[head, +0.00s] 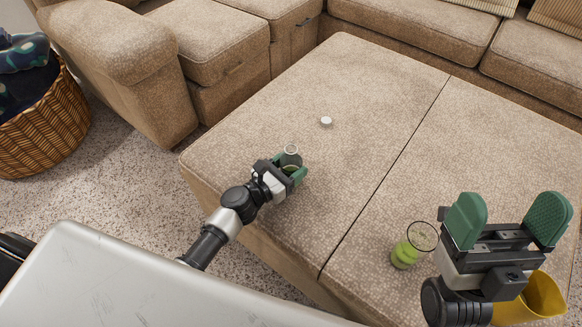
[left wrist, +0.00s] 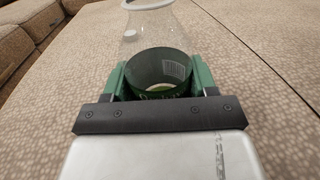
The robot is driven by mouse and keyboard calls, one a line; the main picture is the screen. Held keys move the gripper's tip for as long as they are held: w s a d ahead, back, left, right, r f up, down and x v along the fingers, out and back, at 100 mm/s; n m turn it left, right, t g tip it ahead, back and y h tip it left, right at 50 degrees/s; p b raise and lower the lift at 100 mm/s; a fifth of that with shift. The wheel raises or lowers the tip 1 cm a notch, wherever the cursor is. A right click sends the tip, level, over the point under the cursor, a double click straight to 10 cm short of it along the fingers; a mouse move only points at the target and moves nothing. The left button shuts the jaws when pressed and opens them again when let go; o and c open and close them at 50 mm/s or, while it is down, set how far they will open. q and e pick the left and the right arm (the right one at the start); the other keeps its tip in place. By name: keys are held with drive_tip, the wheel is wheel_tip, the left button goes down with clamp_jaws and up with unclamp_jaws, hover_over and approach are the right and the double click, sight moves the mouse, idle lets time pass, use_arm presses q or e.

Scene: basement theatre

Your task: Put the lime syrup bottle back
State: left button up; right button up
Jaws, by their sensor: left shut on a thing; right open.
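The bottle (head: 291,155) is clear glass with a pale ring at its open mouth. In the left wrist view the bottle (left wrist: 152,38) shows a dark green label with a barcode; the label's name is not readable. My left gripper (head: 290,170) is shut on it around the label, over the left part of the ottoman. I cannot tell whether the bottle's base touches the surface. My right gripper (head: 508,222) is open and empty at the lower right.
A clear glass with green contents (head: 404,254) stands left of my right gripper. A yellow container (head: 543,298) is partly hidden behind that gripper. The wide beige ottoman (head: 350,75) is mostly bare. A sofa (head: 430,30) runs behind, and a wicker basket (head: 45,130) stands at left.

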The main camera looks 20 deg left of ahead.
use_arm(q)
drive_tip(key=shift+f, duration=0.1)
drive_tip(key=shift+f, duration=0.1)
drive_tip(key=o, duration=1)
drive_tip(key=shift+o, duration=0.2)
